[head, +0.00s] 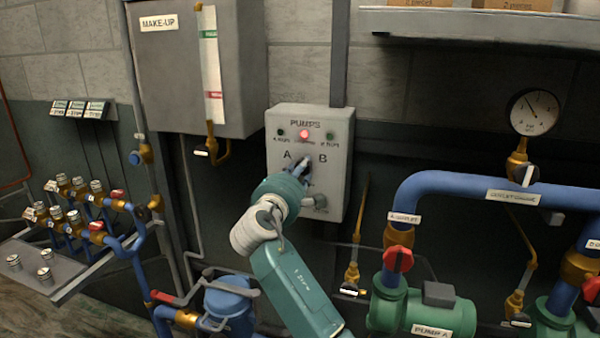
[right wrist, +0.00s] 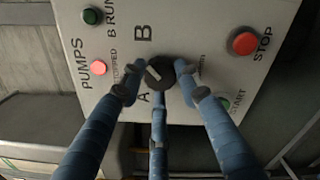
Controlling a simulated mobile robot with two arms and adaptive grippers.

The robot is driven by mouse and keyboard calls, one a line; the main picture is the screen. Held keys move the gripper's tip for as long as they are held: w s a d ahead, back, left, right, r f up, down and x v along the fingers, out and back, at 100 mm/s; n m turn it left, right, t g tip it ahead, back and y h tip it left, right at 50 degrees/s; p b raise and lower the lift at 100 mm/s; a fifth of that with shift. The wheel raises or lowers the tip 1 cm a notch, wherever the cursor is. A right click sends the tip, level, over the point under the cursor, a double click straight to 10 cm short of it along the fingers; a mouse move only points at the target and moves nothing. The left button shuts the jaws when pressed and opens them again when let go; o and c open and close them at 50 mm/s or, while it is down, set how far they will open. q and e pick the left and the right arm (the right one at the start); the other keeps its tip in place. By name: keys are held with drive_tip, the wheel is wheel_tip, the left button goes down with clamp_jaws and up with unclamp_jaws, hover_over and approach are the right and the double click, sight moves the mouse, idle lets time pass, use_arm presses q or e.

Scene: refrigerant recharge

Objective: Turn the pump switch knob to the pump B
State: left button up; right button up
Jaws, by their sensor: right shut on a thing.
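The grey pump switch box (head: 281,120) hangs on the wall in the middle of the head view. It has a black knob between the letters A and B. In the right wrist view the knob (right wrist: 160,74) shows a white pointer mark on its left part, between the A and B sides; its exact setting is hard to tell. My right gripper (head: 301,167) is at the knob, its blue fingers closed around it. In the right wrist view the gripper (right wrist: 160,88) has fingers on both sides and below. My left gripper is not in view.
A red lamp (head: 304,134) glows on the box; the green lamps look dark. The make-up tank (head: 180,80) hangs at the upper left. Blue pipes and pump A (head: 440,315) stand at the right. A red stop button (right wrist: 244,43) and green start button (right wrist: 224,104) sit beside the knob.

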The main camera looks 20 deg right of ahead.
drive_tip(key=o, duration=1.2)
drive_tip(key=shift+c, duration=0.2)
drive_tip(key=v, duration=1.2)
